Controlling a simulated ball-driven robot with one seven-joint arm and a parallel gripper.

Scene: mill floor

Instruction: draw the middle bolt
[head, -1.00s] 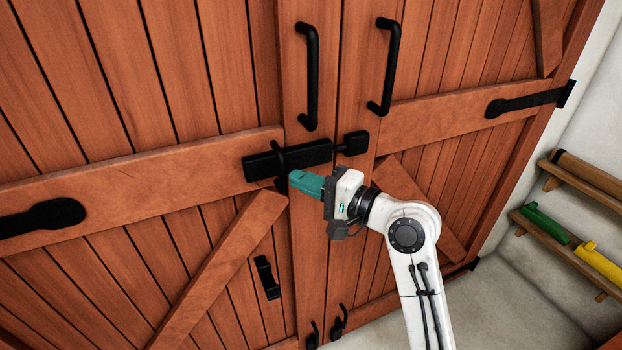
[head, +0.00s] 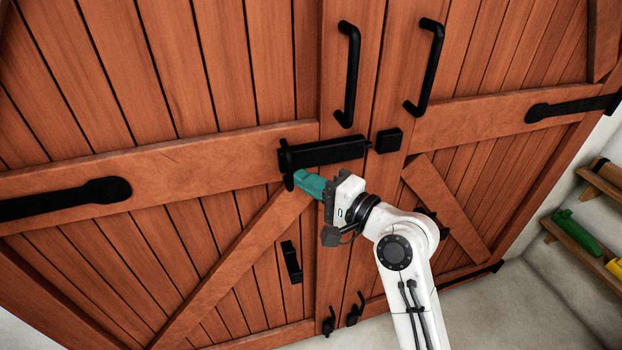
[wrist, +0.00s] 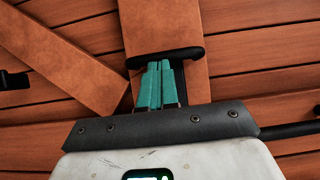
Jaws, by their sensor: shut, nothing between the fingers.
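The middle bolt (head: 328,151) is a black slide bolt across the brown double doors, below the two long pull handles. Its upright handle (head: 286,166) stands at the left end of the bolt body. The bar's tip shows just right of the body, with a narrow gap before the square black keeper (head: 389,140) on the right door. My gripper (head: 298,177) has teal fingers, shut and empty, close to the right of the lower part of the bolt handle. In the wrist view, the shut fingertips (wrist: 160,65) meet or nearly meet the black handle bar (wrist: 165,57).
Long pull handles (head: 348,75) stand out above the bolt. A small black fitting (head: 291,262) sits lower on the left door, and two small bolts (head: 354,310) are at the doors' foot. Wall shelves (head: 580,240) with green and yellow items stand at right.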

